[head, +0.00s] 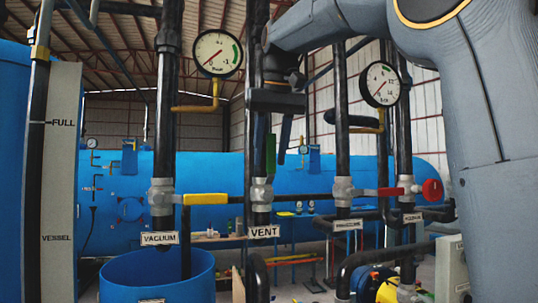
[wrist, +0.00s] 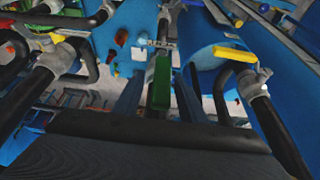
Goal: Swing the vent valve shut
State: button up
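The vent valve (head: 261,192) is a grey body on a black vertical pipe, above the VENT label (head: 264,232). Its green handle (head: 270,155) stands upright, along the pipe. My gripper (head: 273,146) points down over the handle from above. In the wrist view my gripper (wrist: 158,78) shows two dark blue fingers, one on each side of the green handle (wrist: 160,85). Gaps show between the fingers and the handle, so the gripper is open and not closed on it. The valve body is mostly hidden in the wrist view.
The vacuum valve's yellow handle (head: 206,199) lies level to the left. A red handle (head: 384,191) and red knob (head: 432,189) are to the right. Pressure gauges (head: 218,53) (head: 380,84) and vertical pipes flank my arm. An open blue tank (head: 157,275) stands below left.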

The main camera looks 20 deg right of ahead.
jog(key=shift+w+f, duration=0.15)
jog(key=shift+f, duration=0.3)
jog(key=shift+c, duration=0.5)
grip_shut()
